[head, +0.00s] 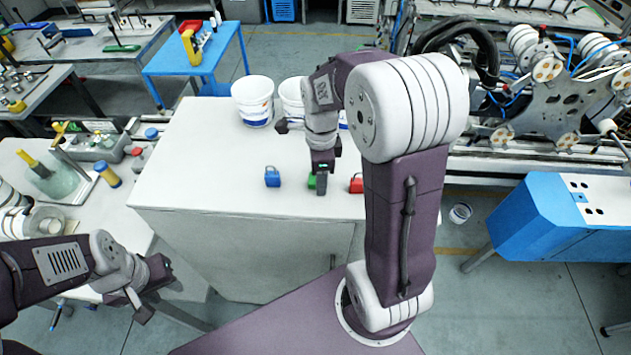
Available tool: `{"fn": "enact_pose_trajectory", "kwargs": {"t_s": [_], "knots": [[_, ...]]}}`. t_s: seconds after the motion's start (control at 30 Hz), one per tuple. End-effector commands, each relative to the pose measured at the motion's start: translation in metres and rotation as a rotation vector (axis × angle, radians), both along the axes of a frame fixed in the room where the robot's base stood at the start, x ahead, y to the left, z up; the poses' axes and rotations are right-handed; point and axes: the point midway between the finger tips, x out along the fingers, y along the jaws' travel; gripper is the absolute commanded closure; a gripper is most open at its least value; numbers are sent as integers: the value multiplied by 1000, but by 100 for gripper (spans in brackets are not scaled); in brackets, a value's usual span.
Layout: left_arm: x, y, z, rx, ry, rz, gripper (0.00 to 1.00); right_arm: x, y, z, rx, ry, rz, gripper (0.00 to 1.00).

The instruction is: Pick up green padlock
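The green padlock (311,181) stands on the white worktop, mostly hidden behind my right gripper (321,184). That gripper points down right at the padlock; the view does not show whether its fingers are closed on it. A blue padlock (272,177) stands to the left of the green one, and a red padlock (356,184) to the right, partly behind my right arm. My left gripper (154,292) is low at the left, away from the padlocks, with its fingers apart and nothing between them.
The white worktop (200,170) is clear left of the padlocks. White buckets (252,103) stand at its back. A blue table (215,52) is behind, a cluttered bench (120,205) at the left, and machinery (540,90) at the right. A cup (460,213) lies on the floor.

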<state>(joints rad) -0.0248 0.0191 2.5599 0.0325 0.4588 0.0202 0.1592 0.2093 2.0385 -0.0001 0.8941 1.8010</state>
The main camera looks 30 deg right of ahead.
Motion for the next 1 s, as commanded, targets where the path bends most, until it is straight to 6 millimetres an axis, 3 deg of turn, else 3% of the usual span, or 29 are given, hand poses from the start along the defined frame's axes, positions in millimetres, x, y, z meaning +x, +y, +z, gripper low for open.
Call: {"fn": "enact_pose_trajectory", "kwargs": {"t_s": [0.3, 0.5, 1.0], "knots": [[0, 0, -1, 0, 0, 0, 64, 0, 0, -2, 0, 0, 0, 52], [0, 0, -1, 0, 0, 0, 64, 0, 0, -2, 0, 1, 0, 100], [0, 0, -1, 0, 0, 0, 64, 0, 0, -2, 0, 0, 0, 100]]}}
